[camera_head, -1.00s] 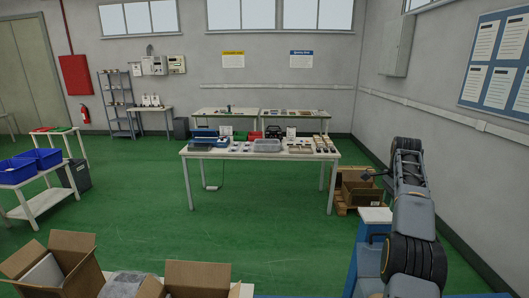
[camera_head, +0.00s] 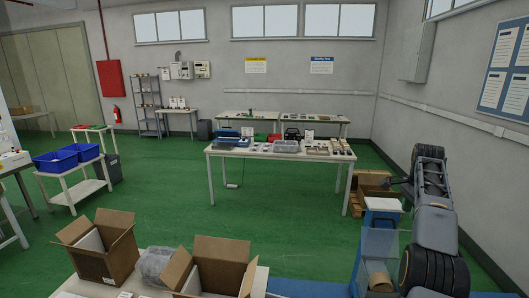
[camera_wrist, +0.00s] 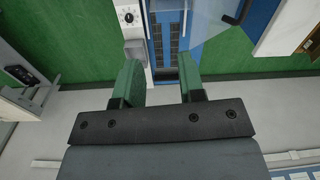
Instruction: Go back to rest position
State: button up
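My gripper (camera_wrist: 160,80) shows in the wrist view with its two green fingers apart. Nothing is held between them. Beyond the fingers is a blue and white machine (camera_wrist: 170,45) with dark slots and a round knob; I cannot tell its distance from the fingertips. In the head view my arm rises at the right side, folded upward. The gripper end is small and hard to make out there.
A white table (camera_head: 225,151) with trays and parts stands mid-room. Open cardboard boxes (camera_head: 105,265) sit on a near table (camera_head: 75,287). Blue bins (camera_head: 55,163) stand on a cart at left. A blue stand (camera_head: 383,218) is close to my arm. Green floor (camera_head: 200,215) is clear between.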

notch_tip(320, 180, down, 7)
jog(key=a+n, duration=0.1)
jog(key=n, duration=0.4)
jog(key=s+a+f+n+t+b, duration=0.1)
jog(key=s+a+n, duration=0.5)
jog(key=s+a, duration=0.7)
jog(key=s+a+f+n+t+b, duration=0.1)
jog(key=s+a+n+t+b, duration=0.2)
jog(key=s+a+n, duration=0.4)
jog(key=s+a, duration=0.6)
jog(key=a, duration=0.2)
jog(key=shift+s+f+t, duration=0.3)
jog(key=shift+s+f, duration=0.05)
jog(key=shift+f, duration=0.05)
